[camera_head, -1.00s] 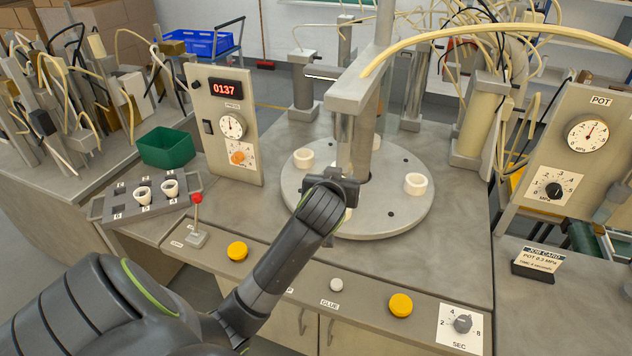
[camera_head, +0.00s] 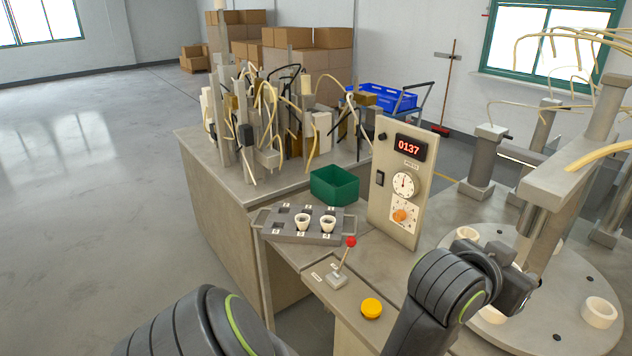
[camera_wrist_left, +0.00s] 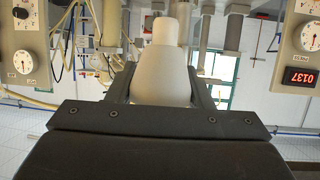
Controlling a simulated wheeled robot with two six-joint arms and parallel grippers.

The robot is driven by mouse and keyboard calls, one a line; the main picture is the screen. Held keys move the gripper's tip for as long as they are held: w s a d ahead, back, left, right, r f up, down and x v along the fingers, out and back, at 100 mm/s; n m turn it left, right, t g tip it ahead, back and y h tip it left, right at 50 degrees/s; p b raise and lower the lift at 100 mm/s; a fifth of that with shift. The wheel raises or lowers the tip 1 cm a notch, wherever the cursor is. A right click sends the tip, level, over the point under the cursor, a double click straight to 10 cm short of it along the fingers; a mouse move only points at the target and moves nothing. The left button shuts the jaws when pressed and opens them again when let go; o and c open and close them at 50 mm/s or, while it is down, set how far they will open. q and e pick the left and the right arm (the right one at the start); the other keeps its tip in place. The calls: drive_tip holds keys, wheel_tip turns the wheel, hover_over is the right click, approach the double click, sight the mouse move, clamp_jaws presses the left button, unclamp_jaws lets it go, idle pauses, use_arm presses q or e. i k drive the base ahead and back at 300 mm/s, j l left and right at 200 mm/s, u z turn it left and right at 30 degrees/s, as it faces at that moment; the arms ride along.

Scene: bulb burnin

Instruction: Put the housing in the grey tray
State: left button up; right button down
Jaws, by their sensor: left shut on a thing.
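The grey tray (camera_head: 268,231) lies on the bench left of the press panel. Two white cup-shaped housings (camera_head: 303,221) (camera_head: 328,223) stand upright in its slots, and other slots are empty. My left gripper (camera_head: 522,292) is over the round turntable, far to the right of the tray. In the left wrist view it is shut on a white tapered housing (camera_wrist_left: 163,78), held between its two fingers. In the head view my wrist hides that housing. My right gripper is not in view.
The turntable (camera_head: 560,285) carries white ring nests (camera_head: 600,312) around a grey column. The press panel (camera_head: 400,190) stands upright between turntable and tray. A red-knobbed lever (camera_head: 345,258) stands in front of the tray, and a green bin (camera_head: 334,186) behind it.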

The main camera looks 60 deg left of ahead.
sight(279, 230)
drive_tip(key=i+j+u, duration=0.15)
drive_tip(key=j+u, duration=0.3)
drive_tip(key=i+j+u, duration=0.2)
drive_tip(key=j+u, duration=0.25)
drive_tip(key=i+j, duration=0.45)
